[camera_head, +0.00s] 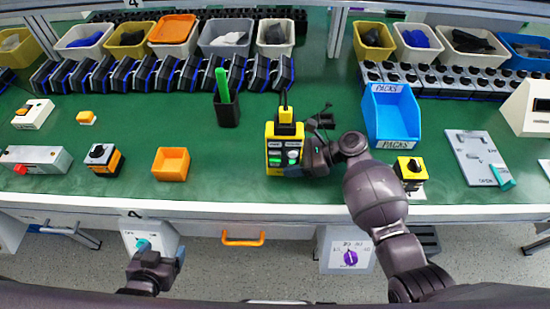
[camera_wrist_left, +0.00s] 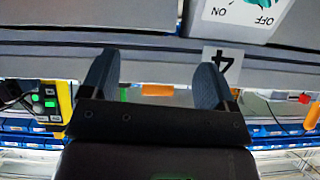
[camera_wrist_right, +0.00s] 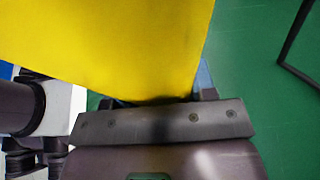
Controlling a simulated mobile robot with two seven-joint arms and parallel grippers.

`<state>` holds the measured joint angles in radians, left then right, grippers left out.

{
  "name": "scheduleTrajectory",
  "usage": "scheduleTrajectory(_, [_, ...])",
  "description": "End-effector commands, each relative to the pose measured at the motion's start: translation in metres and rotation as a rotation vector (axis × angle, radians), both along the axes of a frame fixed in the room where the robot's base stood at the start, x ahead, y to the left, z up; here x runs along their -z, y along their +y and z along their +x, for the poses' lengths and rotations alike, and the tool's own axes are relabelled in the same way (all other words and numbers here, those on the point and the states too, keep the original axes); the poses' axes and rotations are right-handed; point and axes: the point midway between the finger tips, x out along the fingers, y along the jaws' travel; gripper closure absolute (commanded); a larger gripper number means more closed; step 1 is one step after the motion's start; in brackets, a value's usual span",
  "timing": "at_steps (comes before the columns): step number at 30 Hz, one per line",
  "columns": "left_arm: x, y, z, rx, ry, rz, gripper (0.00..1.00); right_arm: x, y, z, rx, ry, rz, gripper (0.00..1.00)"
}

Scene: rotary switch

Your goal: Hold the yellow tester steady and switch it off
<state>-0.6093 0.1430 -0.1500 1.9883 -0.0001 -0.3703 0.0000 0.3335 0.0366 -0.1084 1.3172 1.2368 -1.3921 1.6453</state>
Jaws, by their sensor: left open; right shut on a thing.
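The yellow tester (camera_head: 271,134) stands upright near the middle of the green bench, with a dark face and green lit parts. My right gripper (camera_head: 303,154) is shut on the tester at its right side. In the right wrist view the tester's yellow surface (camera_wrist_right: 120,45) fills the space between and above the fingers, which are mostly hidden. My left gripper (camera_head: 161,260) is open and empty, low at the left in front of the bench edge, well apart from the tester. In the left wrist view the tester's green lit face (camera_wrist_left: 45,100) shows at the left edge.
A white box with a teal knob (camera_head: 143,244) is on the bench front near my left gripper. An orange bin (camera_head: 171,164), a dark cup with a green pen (camera_head: 227,110), a blue bin (camera_head: 391,115) and a yellow switch box (camera_head: 411,170) stand around the tester.

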Motion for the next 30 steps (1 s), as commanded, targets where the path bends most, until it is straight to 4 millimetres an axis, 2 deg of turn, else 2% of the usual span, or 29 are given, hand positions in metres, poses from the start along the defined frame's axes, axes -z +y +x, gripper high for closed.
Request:
scheduleTrajectory(5, [-0.004,-0.001,0.005,0.002,-0.012,0.0,0.19,0.0,0.0,0.0,0.0,0.0,0.0,0.74])
scheduleTrajectory(11, [-0.014,-0.01,0.021,0.037,-0.019,0.005,0.5,0.0,0.0,0.0,0.0,0.0,0.0,0.74])
scheduleTrajectory(14, [-0.027,-0.028,0.04,0.094,-0.011,0.015,0.65,0.0,0.0,0.0,0.0,0.0,0.0,0.74])
scheduleTrajectory(21, [-0.083,-0.095,0.091,0.341,0.022,0.087,1.0,0.0,0.0,0.0,0.0,0.0,0.0,0.74])
scheduleTrajectory(25, [-0.117,-0.13,0.105,0.494,0.039,0.149,1.0,0.0,0.0,0.0,0.0,0.0,0.0,0.74])
scheduleTrajectory(30, [-0.159,-0.171,0.109,0.707,0.055,0.257,1.0,0.0,0.0,0.0,0.0,0.0,0.0,0.74])
